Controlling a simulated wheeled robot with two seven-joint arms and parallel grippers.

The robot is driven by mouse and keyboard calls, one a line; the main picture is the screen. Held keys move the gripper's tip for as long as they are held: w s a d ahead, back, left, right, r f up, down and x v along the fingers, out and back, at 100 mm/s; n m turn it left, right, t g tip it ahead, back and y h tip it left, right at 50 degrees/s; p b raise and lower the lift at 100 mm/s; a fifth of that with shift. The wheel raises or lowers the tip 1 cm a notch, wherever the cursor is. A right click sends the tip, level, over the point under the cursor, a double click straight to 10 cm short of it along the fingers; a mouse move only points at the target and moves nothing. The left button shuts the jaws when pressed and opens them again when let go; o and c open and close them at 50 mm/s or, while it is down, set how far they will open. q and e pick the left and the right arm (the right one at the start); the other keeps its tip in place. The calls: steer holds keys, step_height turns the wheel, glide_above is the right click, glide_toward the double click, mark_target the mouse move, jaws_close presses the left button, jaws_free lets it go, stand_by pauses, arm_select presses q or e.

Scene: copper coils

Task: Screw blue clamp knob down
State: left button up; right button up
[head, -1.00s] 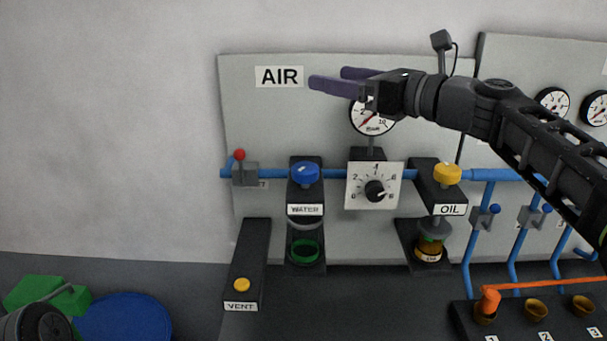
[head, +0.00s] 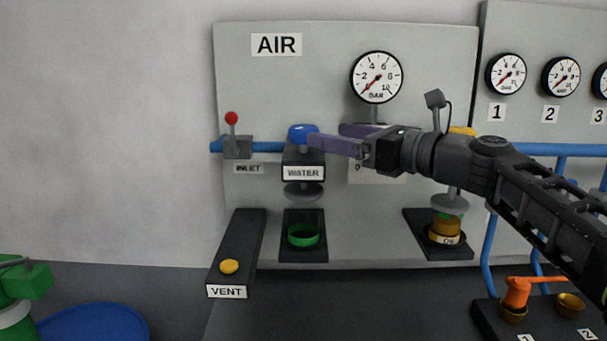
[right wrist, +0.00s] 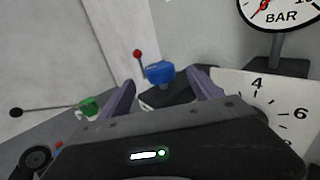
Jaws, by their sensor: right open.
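The blue clamp knob (head: 302,133) sits on top of the black WATER holder (head: 303,172) on the panel. It also shows in the right wrist view (right wrist: 158,73), framed between the two fingers. My right gripper (head: 326,138) is open, with its purple fingers pointing left at about the knob's height. One fingertip overlaps the knob's right edge in the head view; I cannot tell whether they touch. Below the holder are a grey disc (head: 303,190) and a green ring (head: 303,235) on a black base. My left gripper is not in the head view.
A red-tipped inlet lever (head: 231,119) stands left of the knob on the blue pipe. A gauge (head: 376,77) is above right. My right arm partly hides the OIL unit's yellow knob (head: 461,131). A yellow VENT button (head: 229,267) lies lower left.

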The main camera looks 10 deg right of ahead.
mark_target(304, 136)
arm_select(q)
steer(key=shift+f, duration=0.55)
arm_select(e)
steer(key=shift+f, duration=0.6)
steer(key=p+x, duration=0.1)
steer(key=x, duration=0.7)
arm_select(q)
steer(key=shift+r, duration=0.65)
arm_select(e)
steer(key=shift+s, duration=0.1)
steer(key=shift+c, duration=0.4)
